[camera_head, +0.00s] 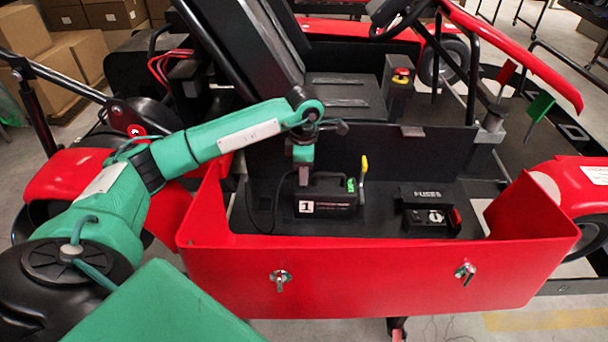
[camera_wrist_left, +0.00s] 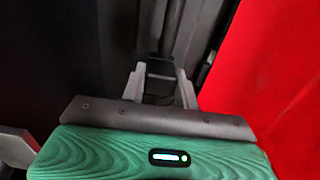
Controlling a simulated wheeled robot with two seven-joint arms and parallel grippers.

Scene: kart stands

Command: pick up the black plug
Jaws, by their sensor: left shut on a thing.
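My left gripper (camera_head: 304,178) points down into the red-walled bay of the kart, at the left end of the black box marked 1 (camera_head: 333,207). In the left wrist view my left gripper (camera_wrist_left: 160,88) has its two grey fingers on either side of a dark piece, which I take to be the black plug (camera_wrist_left: 160,70). It is shut on it. In the head view the plug is too small and dark to tell apart from the box and gripper. My right gripper is not in view.
A black cable (camera_head: 257,208) loops down left of the box. A yellow-handled lever (camera_head: 364,168) and a fuse box (camera_head: 428,213) stand to the right. The red front panel (camera_head: 375,275) walls the bay. The kart seat (camera_head: 345,92) rises behind.

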